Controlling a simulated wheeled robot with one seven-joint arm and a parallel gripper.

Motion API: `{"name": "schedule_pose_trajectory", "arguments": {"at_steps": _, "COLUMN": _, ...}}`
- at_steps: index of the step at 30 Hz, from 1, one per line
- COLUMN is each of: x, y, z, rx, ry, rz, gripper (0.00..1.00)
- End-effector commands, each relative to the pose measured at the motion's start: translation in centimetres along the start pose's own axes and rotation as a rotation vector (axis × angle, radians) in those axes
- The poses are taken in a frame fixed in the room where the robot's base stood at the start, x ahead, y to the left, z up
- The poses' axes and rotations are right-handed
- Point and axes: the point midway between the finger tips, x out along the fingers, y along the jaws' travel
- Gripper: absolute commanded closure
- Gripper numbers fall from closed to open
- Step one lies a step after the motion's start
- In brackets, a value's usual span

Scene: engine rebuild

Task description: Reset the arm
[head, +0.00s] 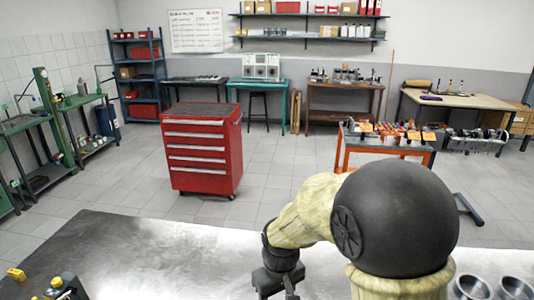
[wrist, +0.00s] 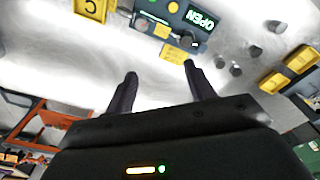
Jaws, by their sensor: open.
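My arm reaches out over the metal workbench (head: 150,250) in the head view, its large black joint at the right. My gripper (head: 277,283) hangs at the bench's lower middle, partly cut off by the frame edge. In the wrist view my gripper (wrist: 159,78) has its two black fingers spread, with nothing between them.
A dark device (wrist: 165,22) with a lit OPEN sign, a yellow C block (wrist: 94,9), yellow blocks (wrist: 290,69) and several small dark pieces lie on the bench. Two metal cylinders (head: 472,287) (head: 514,289) stand lower right. A red tool cabinet (head: 202,160) stands beyond.

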Motion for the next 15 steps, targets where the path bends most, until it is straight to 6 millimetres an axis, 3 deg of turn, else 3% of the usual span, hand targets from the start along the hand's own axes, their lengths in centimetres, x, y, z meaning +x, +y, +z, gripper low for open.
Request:
{"name": "schedule_pose_trajectory", "arguments": {"at_steps": 1, "x": -0.7, "y": 2.0, "z": 2.0, "rx": 0.083, "ry": 0.024, "rz": 0.009, "gripper": 0.46}}
{"name": "schedule_pose_trajectory", "arguments": {"at_steps": 3, "x": -1.2, "y": 4.2, "z": 4.7, "rx": 0.191, "ry": 0.058, "rz": 0.021, "gripper": 0.46}}
{"name": "schedule_pose_trajectory", "arguments": {"at_steps": 9, "x": -2.0, "y": 7.6, "z": 11.3, "rx": 0.439, "ry": 0.136, "rz": 0.056, "gripper": 0.46}}
{"name": "schedule_pose_trajectory", "arguments": {"at_steps": 15, "x": -2.1, "y": 8.1, "z": 13.0, "rx": 0.501, "ry": 0.157, "rz": 0.066, "gripper": 0.46}}
